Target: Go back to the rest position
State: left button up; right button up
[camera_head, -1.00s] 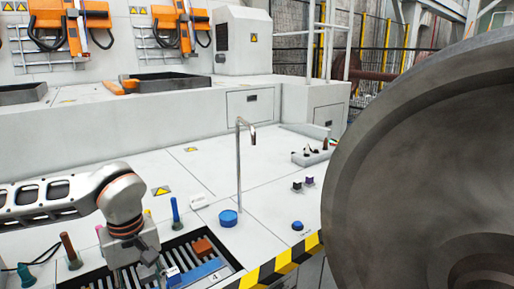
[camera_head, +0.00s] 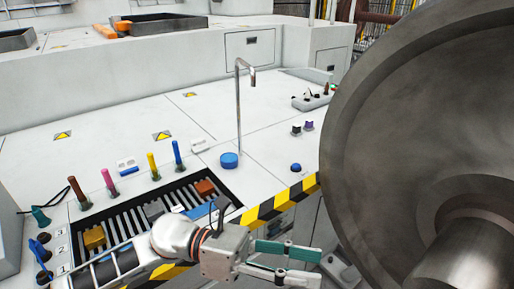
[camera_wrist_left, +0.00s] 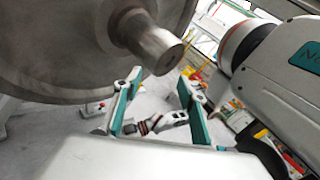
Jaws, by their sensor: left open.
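My left gripper (camera_head: 318,267) is in front of the console, low in the middle of the head view, with its arm coming in from the lower left. Its two green-padded fingers point right, toward the big wheel, and stand apart with nothing between them. In the left wrist view the open fingers (camera_wrist_left: 159,79) frame an empty gap. The wheel (camera_head: 385,120) fills the right of the head view. It also shows at the upper left of the left wrist view (camera_wrist_left: 70,45), its axle stub (camera_wrist_left: 150,45) beyond the fingers.
The white console (camera_head: 110,135) has a slotted tray (camera_head: 120,238) with small blocks and several coloured pegs beside it. A bent metal post (camera_head: 238,110) rises near a blue button (camera_head: 229,160). Black-yellow striping (camera_head: 270,206) marks the console edge.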

pick_arm(q)
jog(key=w+a+n+t+h, duration=0.35)
jog(key=w+n+t, duration=0.55)
jog(key=n+t, duration=0.7)
jog(key=w+a+f+n+t+y, duration=0.45)
jog(key=a+f+n+y, duration=0.55)
jog(key=n, duration=0.7)
jog(key=s+a+f+n+g+y, duration=0.1)
jog(key=s+a+f+n+y, duration=0.2)
jog(key=f, duration=0.6)
jog(key=s+a+f+n+g+y, duration=0.2)
jog(key=s+a+f+n, duration=0.4)
jog(key=f, duration=0.3)
jog(key=s+a+f+n+g+y, duration=0.2)
jog(key=s+a+f+n+y, duration=0.2)
jog(key=f, duration=0.5)
jog(key=shift+s+a+f+n+p, duration=0.15)
jog(key=shift+s+a+n+p, duration=0.2)
jog(key=shift+s+a+n, duration=0.55)
jog(key=shift+s+d, duration=0.15)
